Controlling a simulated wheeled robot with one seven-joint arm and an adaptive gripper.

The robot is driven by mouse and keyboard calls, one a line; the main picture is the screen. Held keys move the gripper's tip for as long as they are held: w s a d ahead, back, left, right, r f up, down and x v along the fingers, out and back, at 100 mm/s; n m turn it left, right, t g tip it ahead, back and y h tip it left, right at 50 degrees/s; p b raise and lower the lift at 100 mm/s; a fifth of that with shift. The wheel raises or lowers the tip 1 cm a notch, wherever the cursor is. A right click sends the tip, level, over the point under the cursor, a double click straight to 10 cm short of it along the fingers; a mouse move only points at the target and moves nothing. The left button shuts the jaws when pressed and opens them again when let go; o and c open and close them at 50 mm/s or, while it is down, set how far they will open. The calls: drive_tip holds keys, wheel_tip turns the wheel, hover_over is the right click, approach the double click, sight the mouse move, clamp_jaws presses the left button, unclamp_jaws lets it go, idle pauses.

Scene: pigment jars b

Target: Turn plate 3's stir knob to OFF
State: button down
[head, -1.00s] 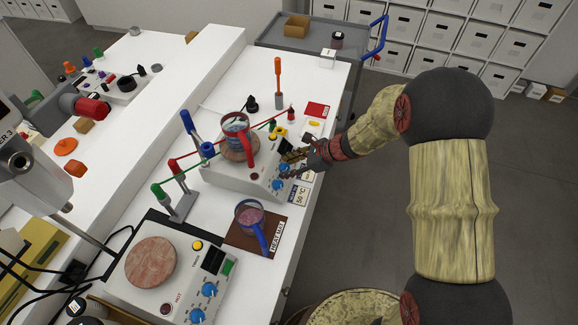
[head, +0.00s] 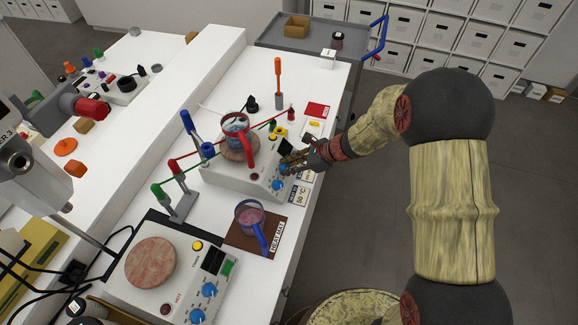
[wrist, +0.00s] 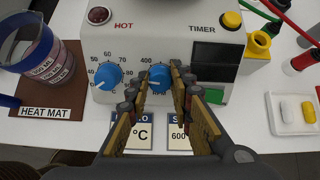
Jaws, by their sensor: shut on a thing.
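A white hotplate (head: 235,182) stands on the bench with a beaker on its round top. In the wrist view its front panel (wrist: 120,45) has two blue knobs side by side. The right one, the stir knob (wrist: 159,80), is marked RPM, with 400 on its dial. My gripper (wrist: 160,72) is shut on this knob, a finger on each side; the head view shows my gripper (head: 289,161) at the panel too. The fingers hide part of the dial, and I cannot read the knob's setting. The left knob (wrist: 108,76) has a temperature-like scale and is free. No plate number is legible.
A beaker (wrist: 42,50) on a heat mat (wrist: 50,98) stands left of the hotplate. Cards (wrist: 178,137) lie under my fingers. A yellow timer button (wrist: 232,20) and a pill tray (wrist: 297,115) are at right. A second hotplate (head: 130,290) stands nearer.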

drive_tip(key=shift+b, duration=0.3)
drive_tip(key=n+b, duration=0.2)
drive_tip(key=b, duration=0.1)
drive_tip(key=n+b, duration=0.1)
drive_tip(key=shift+f+n+b, duration=0.25)
drive_tip(key=shift+n+b, duration=0.05)
drive_tip(key=shift+n, duration=0.1)
drive_tip(key=n+b, duration=0.2)
drive_tip(key=b, duration=0.1)
drive_tip(key=shift+n, duration=0.4)
drive_tip(key=shift+r+n+b, duration=0.2)
drive_tip(key=shift+n+b, duration=0.6)
drive_tip(key=shift+b, duration=0.2)
drive_tip(key=c, duration=1.6)
unclamp_jaws()
